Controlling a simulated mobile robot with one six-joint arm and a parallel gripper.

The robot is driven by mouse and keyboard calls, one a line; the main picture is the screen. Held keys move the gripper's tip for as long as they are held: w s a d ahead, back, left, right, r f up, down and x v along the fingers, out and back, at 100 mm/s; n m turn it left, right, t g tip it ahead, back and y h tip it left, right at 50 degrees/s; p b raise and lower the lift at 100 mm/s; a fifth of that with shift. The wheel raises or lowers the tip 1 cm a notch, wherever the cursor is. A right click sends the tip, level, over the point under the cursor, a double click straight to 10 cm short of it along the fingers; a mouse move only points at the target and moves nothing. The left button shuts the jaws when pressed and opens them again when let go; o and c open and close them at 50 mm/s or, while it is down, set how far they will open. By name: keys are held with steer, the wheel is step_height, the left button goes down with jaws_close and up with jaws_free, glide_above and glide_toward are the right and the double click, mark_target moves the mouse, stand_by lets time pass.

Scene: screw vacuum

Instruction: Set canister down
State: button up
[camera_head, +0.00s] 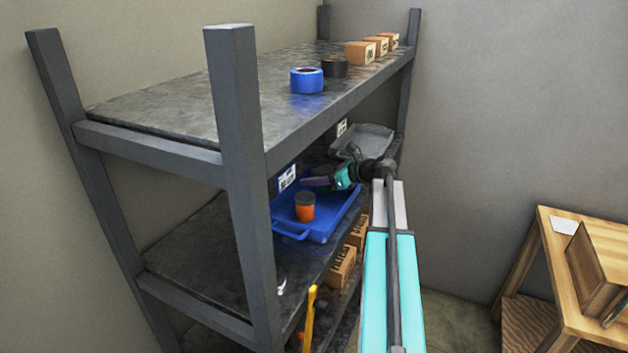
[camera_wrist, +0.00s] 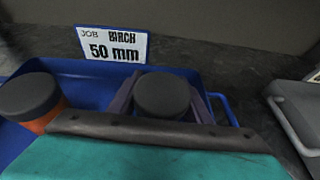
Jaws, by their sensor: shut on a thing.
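My gripper (camera_wrist: 162,105) is shut on a dark-lidded canister (camera_wrist: 162,93), with one finger on each side of it. The held canister appears over or in the blue tray (camera_wrist: 90,68), near its back wall; I cannot tell whether its base touches the tray floor. In the head view my gripper (camera_head: 318,182) reaches over the blue tray (camera_head: 290,234) on the middle shelf, and the held canister cannot be made out there. A second canister, orange with a dark lid (camera_head: 305,206), stands upright in the tray. It also shows at the left in the wrist view (camera_wrist: 32,98).
A label reading "JOB BIRCH 50 mm" (camera_wrist: 113,45) stands behind the tray. A grey tray (camera_head: 362,140) is to its right. The upper shelf (camera_head: 170,105) is above my arm, and a dark post (camera_head: 245,170) stands in front.

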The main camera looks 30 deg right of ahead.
steer(key=shift+f, duration=0.6)
steer(key=shift+f, duration=0.1)
steer(key=o, duration=1.1)
steer(key=b+v, duration=0.2)
steer(key=v, duration=1)
steer(key=shift+s+b, duration=0.1)
steer(key=shift+b, duration=0.25)
